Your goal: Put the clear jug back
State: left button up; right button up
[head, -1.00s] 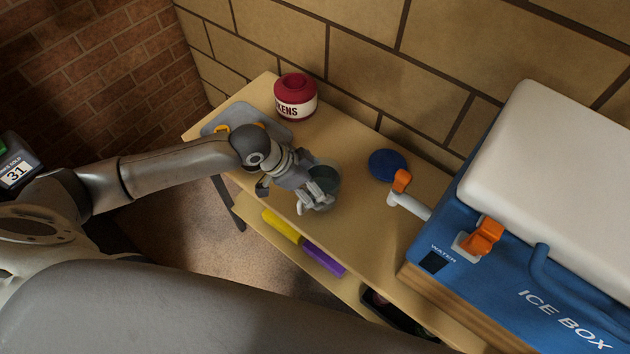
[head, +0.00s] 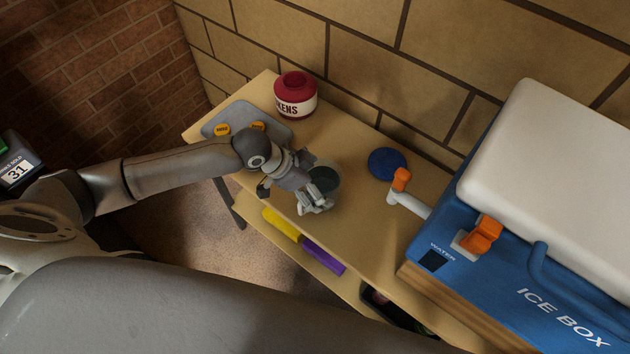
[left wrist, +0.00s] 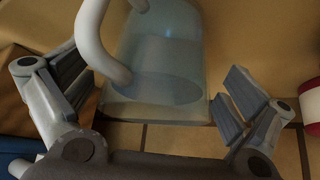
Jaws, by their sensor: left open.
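The clear jug (head: 328,178) stands on the wooden table, partly hidden by my left gripper in the head view. My left gripper (head: 314,196) is open beside the jug, at its near side. In the left wrist view the jug (left wrist: 165,65) shows between the two spread fingers, see-through and bluish, with a pale handle (left wrist: 92,40) on its left. Gaps show between the fingers and the jug's body there. A round blue disc (head: 388,164) lies on the table by the spout of the ice box. My right gripper is not in view.
The blue ice box (head: 450,235) with an orange-handled tap (head: 402,182) stands at the right. A red-lidded pot (head: 295,96) and a grey tray (head: 222,117) with orange discs are at the table's far left. Yellow and purple items (head: 323,255) lie on the lower shelf.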

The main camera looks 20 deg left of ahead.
pick_arm(q)
jog(key=v, duration=1.2)
jog(key=shift+r, duration=0.15)
